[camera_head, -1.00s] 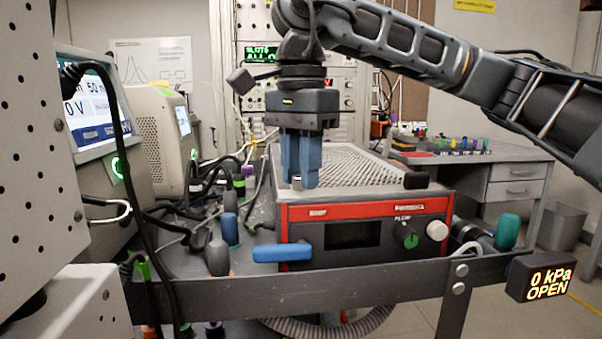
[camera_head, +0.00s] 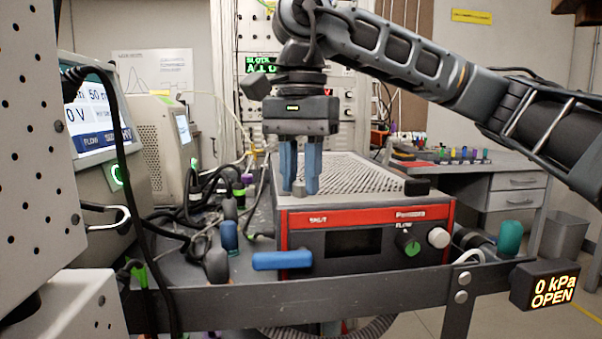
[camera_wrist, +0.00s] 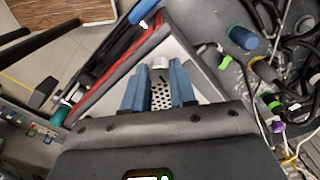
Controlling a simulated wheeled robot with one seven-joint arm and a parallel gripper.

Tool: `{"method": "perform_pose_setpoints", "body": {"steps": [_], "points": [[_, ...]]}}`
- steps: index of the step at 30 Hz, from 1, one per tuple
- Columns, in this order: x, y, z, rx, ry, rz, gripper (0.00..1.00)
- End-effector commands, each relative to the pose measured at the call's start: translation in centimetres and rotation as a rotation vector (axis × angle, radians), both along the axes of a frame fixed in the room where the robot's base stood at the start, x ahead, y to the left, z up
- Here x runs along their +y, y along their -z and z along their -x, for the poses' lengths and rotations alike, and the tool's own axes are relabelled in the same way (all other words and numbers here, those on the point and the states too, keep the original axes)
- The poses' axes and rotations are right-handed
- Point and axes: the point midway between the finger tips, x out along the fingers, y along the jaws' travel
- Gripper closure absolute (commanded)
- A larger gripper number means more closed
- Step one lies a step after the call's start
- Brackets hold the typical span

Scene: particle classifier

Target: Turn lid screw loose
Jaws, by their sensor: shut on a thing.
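The lid screw (camera_head: 298,188) is a small silver knob at the front left of the perforated lid (camera_head: 350,172) of a grey instrument box with a red-trimmed front. My gripper (camera_head: 299,186) points straight down over it, and its two blue fingers are shut on the screw, one on each side. In the wrist view the screw (camera_wrist: 160,63) shows between the tips of the blue fingers (camera_wrist: 160,75). The lid lies flat on the box, and part of it is hidden behind my fingers.
A black block (camera_head: 417,187) sits at the lid's right front corner. Cables crowd the left. A sign (camera_head: 545,285) reads "0 kPa OPEN".

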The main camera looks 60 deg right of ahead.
Motion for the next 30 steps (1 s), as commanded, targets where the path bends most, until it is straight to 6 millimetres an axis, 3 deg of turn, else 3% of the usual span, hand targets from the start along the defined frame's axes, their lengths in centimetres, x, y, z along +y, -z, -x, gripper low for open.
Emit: {"method": "perform_pose_setpoints", "body": {"steps": [2,3,11,22,30], "points": [[0.1,0.0,-0.1,-0.002,-0.001,-0.002,1.0],[0.1,0.0,-0.1,-0.002,-0.001,-0.002,0.73],[0.0,0.0,0.0,-0.001,0.0,-0.001,0.48],[0.0,-0.6,0.0,-0.001,0.001,0.0,0.48],[0.0,-4.2,0.0,-0.001,0.001,0.001,0.48]]}}
